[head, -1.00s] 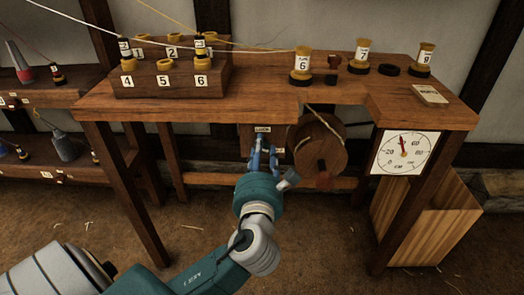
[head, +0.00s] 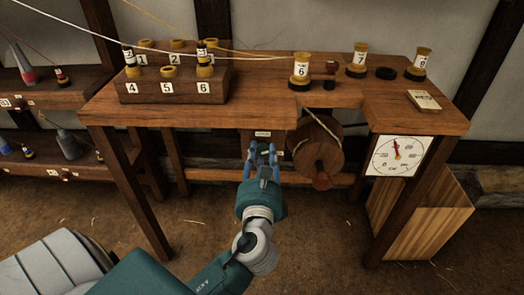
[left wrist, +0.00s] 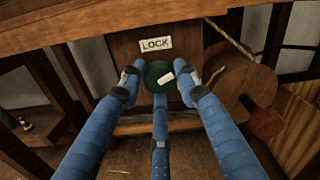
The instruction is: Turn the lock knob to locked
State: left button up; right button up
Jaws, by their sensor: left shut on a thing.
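The lock knob (left wrist: 157,73) is a dark green disc with a white bar on it, set on a wooden panel (left wrist: 125,49) under a sign reading LOCK (left wrist: 156,44). In the left wrist view the white bar lies nearly sideways, its right end slightly higher. My left gripper (left wrist: 159,88), with blue fingers, is closed around the knob from both sides and below. In the head view the left gripper (head: 263,158) reaches up under the table front and hides most of the knob. The LOCK sign (head: 263,133) shows just above it. My right gripper is not in view.
A wooden reel (head: 315,143) with rope and a red handle (head: 321,181) sits close right of the gripper. The table (head: 330,115) overhangs it, carrying numbered spools (head: 300,70) and a spool block (head: 180,88). A dial (head: 396,155) and a wooden bin (head: 425,220) stand right.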

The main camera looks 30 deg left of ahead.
pick_arm(q)
jog(key=n, duration=0.2)
jog(key=shift+d+f+n, duration=0.1)
jog(key=shift+f+n, duration=0.3)
jog(key=shift+n, duration=0.9)
jog(key=shift+f+n, duration=0.1)
jog(key=shift+n, duration=1.8)
jog(key=shift+d+r+n+b, duration=0.15)
jog(key=shift+n+b, duration=0.65)
jog(key=shift+n, duration=1.8)
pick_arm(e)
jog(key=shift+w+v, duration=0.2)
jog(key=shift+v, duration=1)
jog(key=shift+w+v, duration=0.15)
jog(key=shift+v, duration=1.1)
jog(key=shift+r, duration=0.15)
pick_arm(q)
jog(key=shift+r, duration=0.1)
